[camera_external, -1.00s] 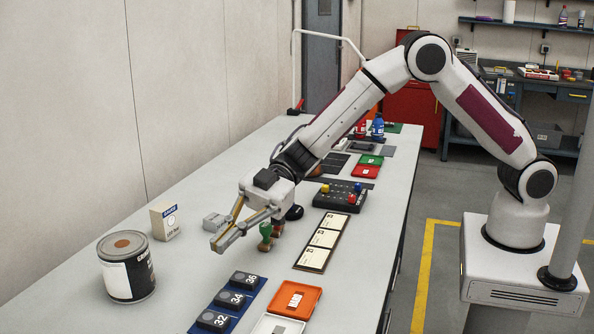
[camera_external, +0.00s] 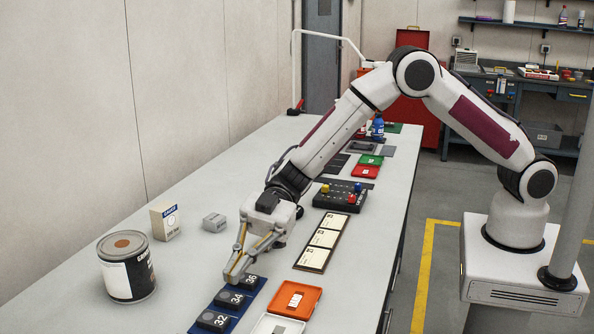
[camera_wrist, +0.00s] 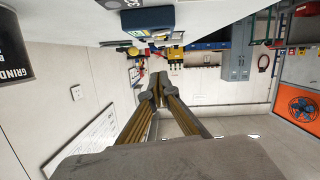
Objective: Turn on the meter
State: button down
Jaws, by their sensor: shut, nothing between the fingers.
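I cannot surely pick out the meter in the external view. In the wrist view a dark blue boxy device (camera_wrist: 148,18) stands on the pale bench at the top; it may be the meter, but its face and any switch are too small to make out. My gripper (camera_external: 233,280) is shut and empty, angled down over the far part of the blue mat with numbered dark blocks. Its closed fingertips also show in the wrist view (camera_wrist: 155,95), apart from the blue device in the picture.
A large can (camera_external: 127,268) stands at the left, near a small carton (camera_external: 165,222) and a grey box (camera_external: 214,222). Numbered blocks (camera_external: 213,320), an orange tray (camera_external: 294,299) and a card strip (camera_external: 322,242) lie near my gripper. The bench's left front is clear.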

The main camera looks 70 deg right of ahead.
jog(key=x, duration=0.3)
jog(key=f+x, duration=0.1)
jog(key=x, duration=0.2)
jog(key=f+x, duration=0.1)
jog(key=x, duration=0.3)
jog(key=shift+w+d+f, duration=0.15)
jog(key=shift+d, duration=0.1)
jog(key=shift+w+f, duration=0.1)
jog(key=shift+f, duration=0.65)
jog(key=shift+f, duration=0.1)
jog(key=shift+w+f, duration=0.1)
jog(key=shift+f, duration=0.2)
